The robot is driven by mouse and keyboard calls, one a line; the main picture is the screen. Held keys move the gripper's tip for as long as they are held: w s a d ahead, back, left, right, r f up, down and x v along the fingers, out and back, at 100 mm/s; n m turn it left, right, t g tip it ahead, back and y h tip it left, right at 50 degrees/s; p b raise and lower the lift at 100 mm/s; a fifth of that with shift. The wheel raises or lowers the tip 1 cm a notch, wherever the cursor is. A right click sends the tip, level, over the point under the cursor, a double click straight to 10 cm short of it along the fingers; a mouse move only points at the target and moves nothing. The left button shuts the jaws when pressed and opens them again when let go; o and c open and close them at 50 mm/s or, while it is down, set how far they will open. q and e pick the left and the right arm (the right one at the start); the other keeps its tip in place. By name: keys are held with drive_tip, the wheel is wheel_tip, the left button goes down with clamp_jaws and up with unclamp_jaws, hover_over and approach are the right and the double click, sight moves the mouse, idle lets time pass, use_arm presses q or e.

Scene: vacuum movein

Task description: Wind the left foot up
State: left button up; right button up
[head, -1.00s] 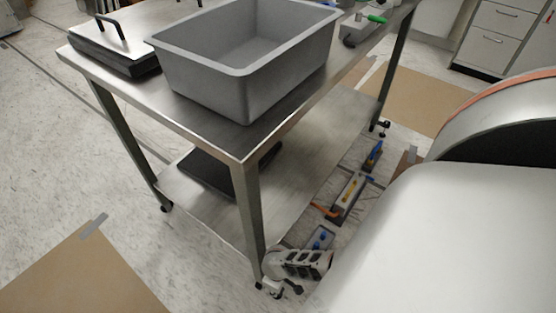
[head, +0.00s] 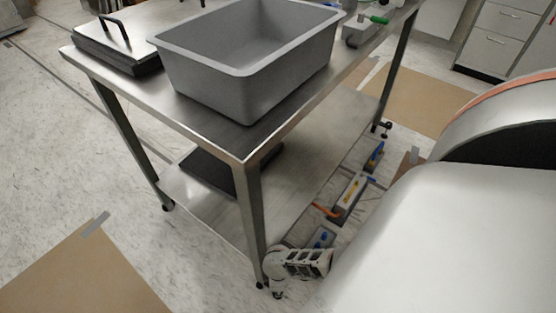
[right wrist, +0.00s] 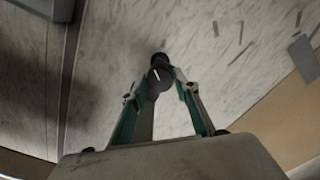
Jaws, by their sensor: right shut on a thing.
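The steel table (head: 215,145) stands upright on its legs. The bottom of its near leg (head: 253,225) is beside my right gripper (head: 276,292), low over the floor. In the right wrist view my right gripper (right wrist: 158,82) is shut, its two green-sided fingers converging on a small black knob (right wrist: 158,76) with a white line. The knob is likely part of the left foot, but the frames do not show clearly how it joins the leg. My left gripper is not in view.
A large grey bin (head: 250,85) and a black-handled case (head: 118,50) are on the table top. A dark flat object (head: 205,170) lies on the lower shelf. A brown floor sheet (head: 80,275) lies at the left.

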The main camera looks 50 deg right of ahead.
drive_tip(key=shift+s+d+f, duration=0.1)
drive_tip(key=shift+s, duration=0.1)
drive_tip(key=o, duration=1.1)
drive_tip(key=shift+w, duration=0.1)
drive_tip(key=shift+w+r, duration=0.1)
drive_tip(key=shift+r, duration=5.95)
